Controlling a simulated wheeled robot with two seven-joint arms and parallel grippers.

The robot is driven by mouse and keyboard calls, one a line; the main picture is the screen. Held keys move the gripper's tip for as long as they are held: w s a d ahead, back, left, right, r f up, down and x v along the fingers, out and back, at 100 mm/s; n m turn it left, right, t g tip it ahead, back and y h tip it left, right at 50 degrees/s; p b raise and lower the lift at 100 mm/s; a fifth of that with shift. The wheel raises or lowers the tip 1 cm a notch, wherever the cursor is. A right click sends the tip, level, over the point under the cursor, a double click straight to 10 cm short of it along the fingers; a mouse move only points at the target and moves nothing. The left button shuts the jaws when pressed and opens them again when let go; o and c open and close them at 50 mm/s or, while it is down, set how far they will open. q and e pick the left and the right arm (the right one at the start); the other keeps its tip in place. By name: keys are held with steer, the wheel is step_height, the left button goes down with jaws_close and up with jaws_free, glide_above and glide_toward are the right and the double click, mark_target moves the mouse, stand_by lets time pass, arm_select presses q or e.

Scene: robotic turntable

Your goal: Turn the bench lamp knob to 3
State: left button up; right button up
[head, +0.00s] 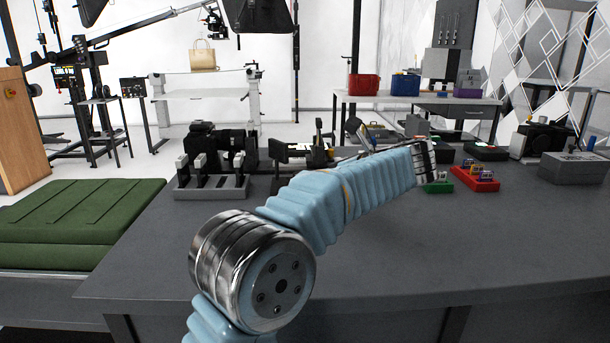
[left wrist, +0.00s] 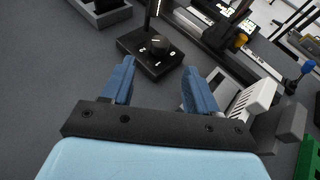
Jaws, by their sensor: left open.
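The bench lamp's dark round knob (left wrist: 158,44) sits on a small black base (left wrist: 150,62) with white marks around it, in the left wrist view. The marks are too small to read surely, so the setting cannot be told. In the head view my left arm reaches over the bench and hides much of this area. My right gripper is not in view.
The grey bench (head: 430,250) is clear in front. A grey rack of black clamps (head: 210,187) stands left of my arm. A red tray (head: 474,180) and a grey box (head: 575,168) stand right. A white block (left wrist: 255,98) is close to the right finger.

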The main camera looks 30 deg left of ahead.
arm_select(q)
steer(key=x, duration=0.8)
steer(key=shift+w+a+f+p, duration=0.15)
steer(key=shift+a+p, duration=0.1)
steer(key=shift+p, duration=0.15)
steer(key=c, duration=1)
